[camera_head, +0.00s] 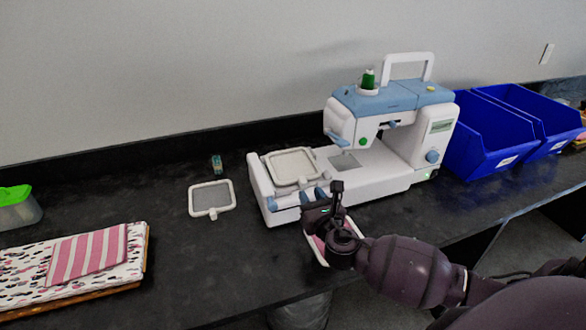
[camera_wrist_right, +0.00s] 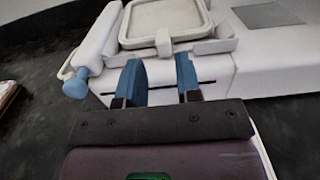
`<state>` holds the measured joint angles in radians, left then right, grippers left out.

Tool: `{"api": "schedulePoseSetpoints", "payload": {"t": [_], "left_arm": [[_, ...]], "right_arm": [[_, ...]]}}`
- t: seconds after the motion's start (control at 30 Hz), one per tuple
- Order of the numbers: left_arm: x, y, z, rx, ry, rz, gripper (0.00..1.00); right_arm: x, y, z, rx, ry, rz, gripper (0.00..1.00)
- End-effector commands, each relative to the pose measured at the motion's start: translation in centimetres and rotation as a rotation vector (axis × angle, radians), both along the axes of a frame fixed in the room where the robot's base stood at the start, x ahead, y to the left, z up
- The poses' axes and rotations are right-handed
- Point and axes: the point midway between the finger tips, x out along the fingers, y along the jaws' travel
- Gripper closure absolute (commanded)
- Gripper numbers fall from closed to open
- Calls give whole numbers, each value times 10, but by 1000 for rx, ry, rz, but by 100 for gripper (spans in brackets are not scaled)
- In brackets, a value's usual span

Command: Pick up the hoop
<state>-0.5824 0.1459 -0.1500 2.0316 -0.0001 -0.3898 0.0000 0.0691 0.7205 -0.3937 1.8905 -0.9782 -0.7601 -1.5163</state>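A white rounded-square hoop (camera_head: 292,152) lies on the left bed of the white and blue sewing machine (camera_head: 393,98). It also shows in the right wrist view (camera_wrist_right: 137,43), its small tab pointing towards my gripper. A second hoop (camera_head: 212,211) with grey mesh lies flat on the table, left of the machine. My right gripper (camera_head: 314,194) is at the front edge of the machine's bed, short of the hoop. In the right wrist view its two blue fingers (camera_wrist_right: 159,68) are apart with nothing between them, roughly in line with the tab. My left gripper is out of view.
A pink and white framed item (camera_head: 313,248) lies partly hidden under my right wrist. Two blue bins (camera_head: 487,140) stand at the right. Folded fabrics (camera_head: 90,255) and a green-lidded box (camera_head: 18,210) are at the left. A small spool-like item (camera_head: 216,165) stands behind the second hoop.

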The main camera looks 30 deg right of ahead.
Motion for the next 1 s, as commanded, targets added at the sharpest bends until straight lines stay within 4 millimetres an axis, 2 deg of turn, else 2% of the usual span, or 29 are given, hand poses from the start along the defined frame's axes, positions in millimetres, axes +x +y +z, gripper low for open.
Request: {"api": "schedulePoseSetpoints", "payload": {"t": [0.17, 0.5, 0.8, 0.83, 1.0], "left_arm": [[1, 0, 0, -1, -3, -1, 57], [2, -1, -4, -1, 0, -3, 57], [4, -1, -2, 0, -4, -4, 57], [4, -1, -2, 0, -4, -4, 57], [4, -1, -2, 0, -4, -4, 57]], "right_arm": [[10, -3, 0, 1, 0, 0, 68], [49, -15, 0, 2, 1, 0, 68], [54, -17, 2, 2, 0, 0, 68], [54, -17, 2, 2, 0, 0, 70], [54, -16, 2, 2, 0, 0, 96]]}}
